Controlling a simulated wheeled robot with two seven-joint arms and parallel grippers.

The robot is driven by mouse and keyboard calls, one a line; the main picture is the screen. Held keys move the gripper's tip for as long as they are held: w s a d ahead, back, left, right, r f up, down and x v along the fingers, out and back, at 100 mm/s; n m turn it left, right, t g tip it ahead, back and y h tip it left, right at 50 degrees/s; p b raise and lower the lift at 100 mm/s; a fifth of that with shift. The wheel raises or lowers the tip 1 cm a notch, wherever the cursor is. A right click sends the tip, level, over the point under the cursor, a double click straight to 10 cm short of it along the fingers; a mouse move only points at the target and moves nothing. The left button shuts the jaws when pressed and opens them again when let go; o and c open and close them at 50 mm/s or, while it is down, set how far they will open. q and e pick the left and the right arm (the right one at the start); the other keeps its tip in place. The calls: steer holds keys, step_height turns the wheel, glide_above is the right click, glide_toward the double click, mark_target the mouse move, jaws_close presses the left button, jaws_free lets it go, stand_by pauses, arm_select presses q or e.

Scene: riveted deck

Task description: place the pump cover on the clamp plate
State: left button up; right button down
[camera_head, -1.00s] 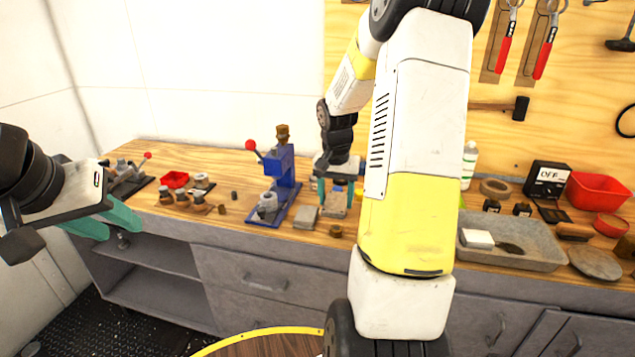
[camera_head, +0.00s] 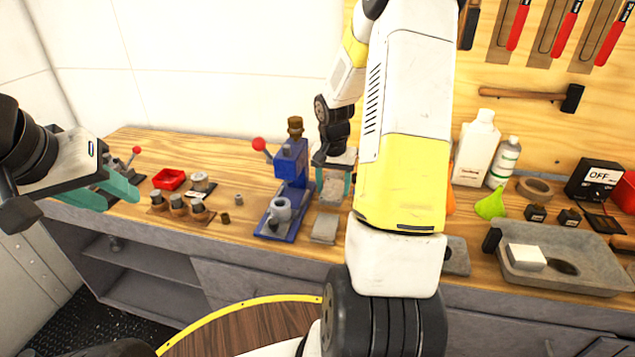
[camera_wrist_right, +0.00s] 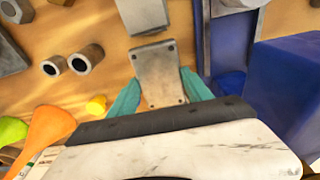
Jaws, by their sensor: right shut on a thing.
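My right gripper (camera_head: 335,183) is over the bench to the right of the blue press. In the right wrist view its teal fingers (camera_wrist_right: 160,98) stand on either side of a flat grey plate with corner holes (camera_wrist_right: 160,72), which looks like the pump cover, and are shut on it. In the head view my arm partly hides it. A second grey plate (camera_head: 325,228) lies flat on the bench nearer me; it also shows in the right wrist view (camera_wrist_right: 144,14). I cannot tell which thing is the clamp plate. My left gripper (camera_head: 108,193) is open and empty at the bench's left end.
The blue press (camera_head: 290,185) with a red knob stands close beside my right gripper. A red tray (camera_head: 169,179) and several small metal parts lie to the left. A grey stone-like tray (camera_head: 560,272) and bottles (camera_head: 476,148) are at the right.

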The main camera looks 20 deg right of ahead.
mark_target(333, 191)
steer(key=shift+f, duration=2.05)
steer(key=shift+c, duration=2.2)
jaws_free()
steer(key=shift+f, duration=0.15)
